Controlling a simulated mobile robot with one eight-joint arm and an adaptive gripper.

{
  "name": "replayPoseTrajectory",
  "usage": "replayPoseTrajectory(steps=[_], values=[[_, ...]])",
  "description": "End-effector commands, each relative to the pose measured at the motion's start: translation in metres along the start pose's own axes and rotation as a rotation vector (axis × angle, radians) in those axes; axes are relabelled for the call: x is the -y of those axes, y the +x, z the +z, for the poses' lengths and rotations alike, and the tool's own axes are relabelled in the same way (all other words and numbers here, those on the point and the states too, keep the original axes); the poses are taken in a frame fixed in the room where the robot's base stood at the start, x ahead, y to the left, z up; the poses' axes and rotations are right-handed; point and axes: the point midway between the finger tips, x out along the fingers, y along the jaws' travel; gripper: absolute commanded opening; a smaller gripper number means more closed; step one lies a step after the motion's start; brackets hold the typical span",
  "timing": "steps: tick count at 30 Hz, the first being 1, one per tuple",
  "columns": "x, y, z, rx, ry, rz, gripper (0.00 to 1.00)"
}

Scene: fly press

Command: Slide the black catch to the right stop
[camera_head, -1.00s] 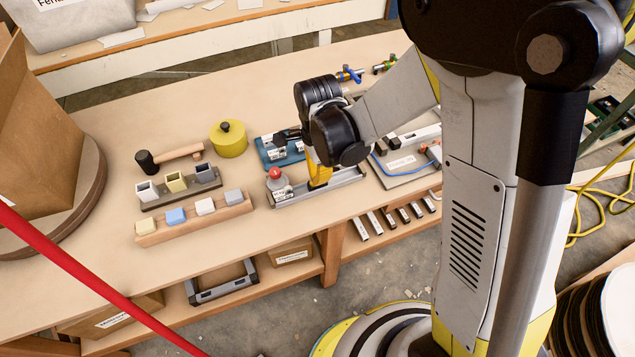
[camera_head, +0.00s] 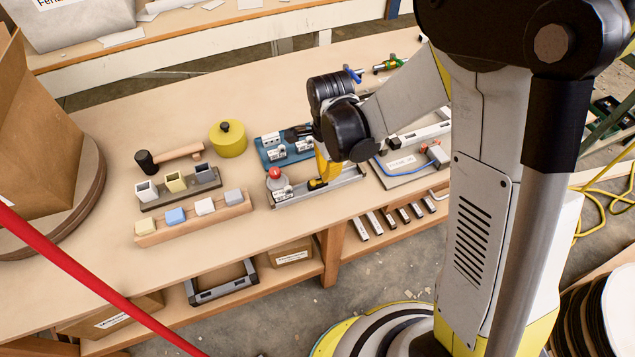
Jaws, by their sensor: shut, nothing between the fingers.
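My gripper (camera_head: 319,184), yellow with dark tips, points down at the long grey rail fixture (camera_head: 346,182) in the middle of the bench. Its fingers are shut with nothing between them. The tips are at or just above the rail, left of its middle; I cannot tell whether they touch anything. A grey dome with a red top (camera_head: 274,173) stands at the rail's left end. I cannot make out the black catch for certain; it may be hidden by my gripper or wrist. The rail's right end shows clear of the fingers.
A blue fixture with pale blocks (camera_head: 284,151) lies just behind the rail. A grey panel with a blue cable (camera_head: 411,171) is close on the right. To the left are a yellow round pot (camera_head: 228,139) and a wooden block holder (camera_head: 195,220).

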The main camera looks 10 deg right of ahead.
Motion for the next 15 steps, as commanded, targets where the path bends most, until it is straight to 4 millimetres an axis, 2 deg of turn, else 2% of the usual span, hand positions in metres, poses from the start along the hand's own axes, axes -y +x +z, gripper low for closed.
replayPoseTrajectory(steps=[8,15], values=[[0.0001,-0.0001,-0.0004,0.000,0.000,0.000,0.00],[0.0005,0.0001,-0.0091,0.000,0.001,0.000,0.00]])
